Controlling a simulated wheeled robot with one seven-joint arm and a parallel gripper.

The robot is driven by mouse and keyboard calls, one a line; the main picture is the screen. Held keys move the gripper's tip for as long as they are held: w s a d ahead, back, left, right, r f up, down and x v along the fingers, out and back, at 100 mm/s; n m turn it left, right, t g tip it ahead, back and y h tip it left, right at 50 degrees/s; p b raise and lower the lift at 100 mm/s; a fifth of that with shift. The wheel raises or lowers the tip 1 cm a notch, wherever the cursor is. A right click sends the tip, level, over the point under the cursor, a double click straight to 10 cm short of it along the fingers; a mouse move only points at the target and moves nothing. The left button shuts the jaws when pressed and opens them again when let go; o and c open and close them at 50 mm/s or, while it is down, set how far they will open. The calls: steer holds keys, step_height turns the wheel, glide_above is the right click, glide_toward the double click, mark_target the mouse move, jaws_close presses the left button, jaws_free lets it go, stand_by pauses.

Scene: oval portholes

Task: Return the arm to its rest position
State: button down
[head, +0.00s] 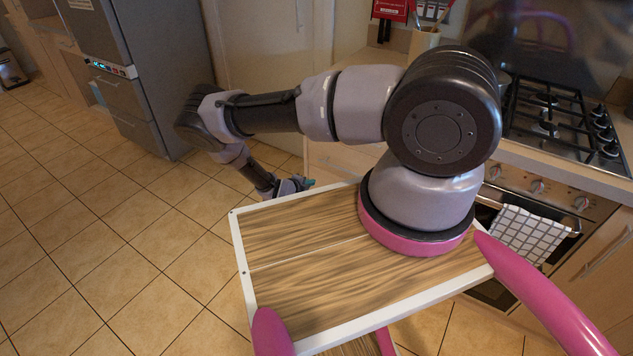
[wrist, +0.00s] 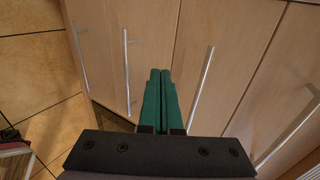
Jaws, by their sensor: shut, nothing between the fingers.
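My gripper (wrist: 160,75) shows in the wrist view as two green fingers side by side, shut with nothing between them. It points toward light wood cabinet doors (wrist: 240,45); I cannot tell how far off they are. In the head view my arm stretches to the left from its base and bends down past the far edge of my wooden deck. The end of the arm is small there, and my gripper (head: 308,183) is mostly hidden, with only a bit of green showing.
A stove (head: 550,120) and an oven with a checked towel (head: 525,235) stand at right. A grey fridge (head: 140,70) stands at upper left. A utensil pot (head: 424,42) is on the counter. Upright bar handles (wrist: 200,88) stick out from the cabinets. The tiled floor (head: 110,220) at left is clear.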

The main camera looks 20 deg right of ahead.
steer(key=w+a+r+m+g, duration=0.1)
steer(key=w+r+m+g, duration=0.1)
steer(key=r+m, duration=0.7)
steer(key=w+a+r+m+g, duration=0.15)
steer(key=r+m, duration=0.35)
steer(key=r, duration=0.7)
steer(key=s+d+r+m+g+y, duration=0.1)
steer(key=s+r+m+y, duration=0.3)
steer(key=r+m, duration=0.85)
steer(key=s+d+r+m+g+y, duration=0.15)
steer(key=s+r+m, duration=0.4)
steer(key=r, duration=1.45)
steer(key=s+a+r+m+t+y, duration=0.2)
steer(key=s+r+m+t+y, duration=0.1)
steer(key=s+r+m, duration=0.4)
steer(key=s+a+r+m+t+y, duration=0.2)
steer(key=s+r+m, duration=0.6)
steer(key=s+r, duration=0.4)
steer(key=s+t+y, duration=0.1)
steer(key=s, duration=0.2)
steer(key=shift+a+m, duration=0.15)
steer(key=shift+m, duration=0.15)
steer(key=shift+s, duration=0.1)
